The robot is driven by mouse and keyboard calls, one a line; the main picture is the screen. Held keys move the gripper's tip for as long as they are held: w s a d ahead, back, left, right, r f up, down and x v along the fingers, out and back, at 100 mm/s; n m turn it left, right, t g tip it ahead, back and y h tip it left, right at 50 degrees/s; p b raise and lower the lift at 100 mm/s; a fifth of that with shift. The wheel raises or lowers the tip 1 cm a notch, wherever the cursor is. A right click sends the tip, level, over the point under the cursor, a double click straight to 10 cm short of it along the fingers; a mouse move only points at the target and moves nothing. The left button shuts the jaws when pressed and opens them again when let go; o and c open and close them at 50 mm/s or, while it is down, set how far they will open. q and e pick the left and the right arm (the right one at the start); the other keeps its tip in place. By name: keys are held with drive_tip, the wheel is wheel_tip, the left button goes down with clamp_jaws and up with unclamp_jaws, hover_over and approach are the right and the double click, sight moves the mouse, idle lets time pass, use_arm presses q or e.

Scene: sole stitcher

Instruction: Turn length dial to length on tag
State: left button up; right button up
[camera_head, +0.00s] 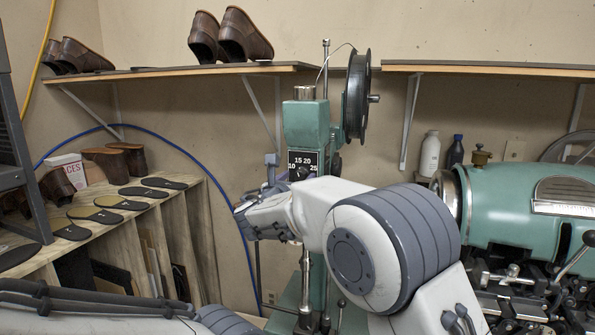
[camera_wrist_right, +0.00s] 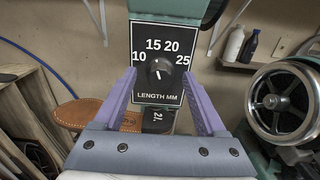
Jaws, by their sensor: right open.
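The length dial (camera_wrist_right: 159,69) is a round dark knob on a black plate marked 10, 15, 20, 25 and LENGTH MM. Its exact pointing direction is too small to tell. The dial plate (camera_head: 303,161) is on the green stitcher (camera_head: 305,123) in the head view. My right gripper (camera_wrist_right: 159,74) is open, with one purple finger on each side of the knob, apart from it. It also shows in the head view (camera_head: 272,164). My left gripper is out of view.
A brown sole (camera_wrist_right: 78,114) lies left of the tag in the wrist view. A black spool (camera_head: 357,95) is on the stitcher. A teal machine (camera_head: 520,200) stands at right. Shoe soles (camera_head: 95,215) lie on a wooden rack at left. Shelves run along the wall.

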drive_tip(key=shift+w+d, duration=0.15)
drive_tip(key=shift+w, duration=0.15)
clamp_jaws()
drive_tip(key=shift+f+m+b, duration=0.25)
drive_tip(key=shift+m+b, duration=0.05)
drive_tip(key=shift+b, duration=0.55)
drive_tip(key=m+b, duration=0.2)
drive_tip(key=b, duration=0.2)
drive_tip(key=m+b, duration=0.2)
drive_tip(key=b, duration=0.2)
drive_tip(key=shift+s+f+m, duration=0.1)
drive_tip(key=shift+f+m, duration=0.1)
drive_tip(key=shift+m, duration=0.1)
drive_tip(key=m+b, duration=0.6)
drive_tip(key=b, duration=0.1)
drive_tip(key=shift+d+r, duration=0.1)
drive_tip(key=shift+r+m+b, duration=0.1)
drive_tip(key=shift+m+b, duration=1.4)
drive_tip(key=shift+m, duration=0.9)
